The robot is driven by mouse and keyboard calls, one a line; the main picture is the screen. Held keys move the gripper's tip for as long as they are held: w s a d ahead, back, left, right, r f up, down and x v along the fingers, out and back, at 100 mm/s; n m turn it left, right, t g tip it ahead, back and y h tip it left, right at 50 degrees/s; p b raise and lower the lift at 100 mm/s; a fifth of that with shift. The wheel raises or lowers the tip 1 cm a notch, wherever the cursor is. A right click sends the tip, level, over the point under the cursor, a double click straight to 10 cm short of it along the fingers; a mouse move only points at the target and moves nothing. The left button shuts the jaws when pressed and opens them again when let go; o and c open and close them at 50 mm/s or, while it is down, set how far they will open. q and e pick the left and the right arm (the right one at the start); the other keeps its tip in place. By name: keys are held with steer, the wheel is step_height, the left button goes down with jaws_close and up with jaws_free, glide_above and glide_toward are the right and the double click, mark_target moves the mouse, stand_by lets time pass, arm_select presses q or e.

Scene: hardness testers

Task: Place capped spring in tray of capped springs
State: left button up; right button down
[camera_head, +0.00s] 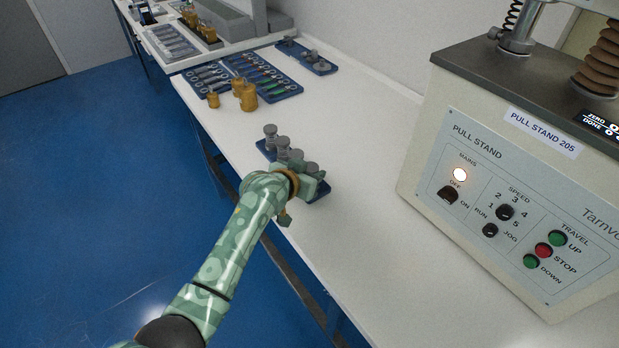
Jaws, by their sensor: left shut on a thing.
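A small blue tray (264,150) stands near the table's left edge, with several grey capped springs (270,131) upright in a row on it. My left gripper (307,181) is at the near end of this tray, low over it, and covers part of it. It is shut on a capped spring, whose grey cap (312,168) seems to show at the fingers. Its lower part is hidden, so I cannot tell whether it touches the tray. My right gripper is not in view.
The pull stand (520,190) takes up the right of the table. Brass weights (247,97) and blue trays of parts (262,78) stand farther back, with another small blue tray (322,68) behind. The white tabletop (365,150) between tray and pull stand is clear.

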arm_select(q)
steer(key=shift+r, duration=0.1)
jaws_close()
steer(key=o, duration=0.9)
jaws_free()
steer(key=shift+a, duration=0.1)
steer(key=shift+s+a+r+p, duration=0.1)
steer(key=shift+s+r+p, duration=0.15)
steer(key=shift+p, duration=0.25)
steer(key=p+v, duration=0.5)
steer(key=v, duration=0.6)
steer(key=shift+s+a+f+p, duration=0.1)
steer(key=shift+s+a+p, duration=0.05)
steer(key=shift+p, duration=0.25)
